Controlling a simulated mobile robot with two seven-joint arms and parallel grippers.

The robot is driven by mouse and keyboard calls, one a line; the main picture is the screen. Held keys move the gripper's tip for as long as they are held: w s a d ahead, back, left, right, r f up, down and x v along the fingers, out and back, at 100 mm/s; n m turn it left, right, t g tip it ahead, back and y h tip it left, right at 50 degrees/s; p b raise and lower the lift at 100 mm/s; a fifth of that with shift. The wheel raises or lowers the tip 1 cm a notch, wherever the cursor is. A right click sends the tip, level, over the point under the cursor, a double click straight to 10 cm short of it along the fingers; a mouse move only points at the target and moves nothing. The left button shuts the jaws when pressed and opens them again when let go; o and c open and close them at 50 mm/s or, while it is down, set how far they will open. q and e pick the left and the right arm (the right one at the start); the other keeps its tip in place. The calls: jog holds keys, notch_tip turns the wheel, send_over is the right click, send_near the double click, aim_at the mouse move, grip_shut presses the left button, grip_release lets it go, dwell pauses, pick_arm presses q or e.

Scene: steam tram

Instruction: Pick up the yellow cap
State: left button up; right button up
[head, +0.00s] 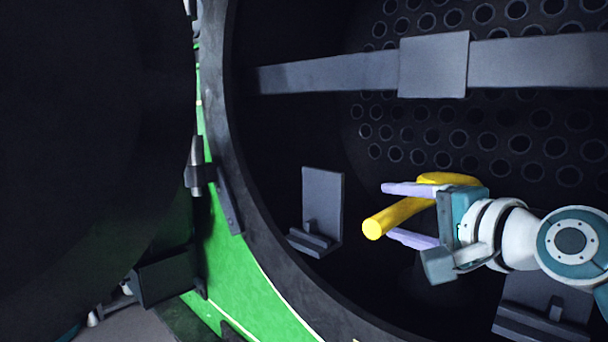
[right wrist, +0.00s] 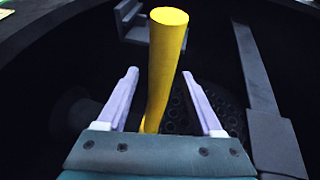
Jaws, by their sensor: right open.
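The yellow cap (head: 398,216) shows in the head view as a round yellow bar with a flat end toward the left, and a wider yellow part behind it. My right gripper (head: 388,211) is open, one finger above the bar and one below it. In the right wrist view the yellow bar (right wrist: 165,60) stands between the two open fingers of my right gripper (right wrist: 160,75), with gaps visible on both sides. The gripper's body hides part of the cap in both views.
A dark round opening with a thick rim (head: 236,150) surrounds my right arm. A grey bar (head: 330,73) with a square block (head: 433,65) crosses a perforated plate (head: 500,122) behind. A grey bracket (head: 323,205) stands left of the gripper. A large dark door (head: 90,150) fills the left.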

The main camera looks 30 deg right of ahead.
jog(key=shift+c, duration=0.3)
grip_shut()
jog(key=shift+r, duration=0.1)
dwell(1.0)
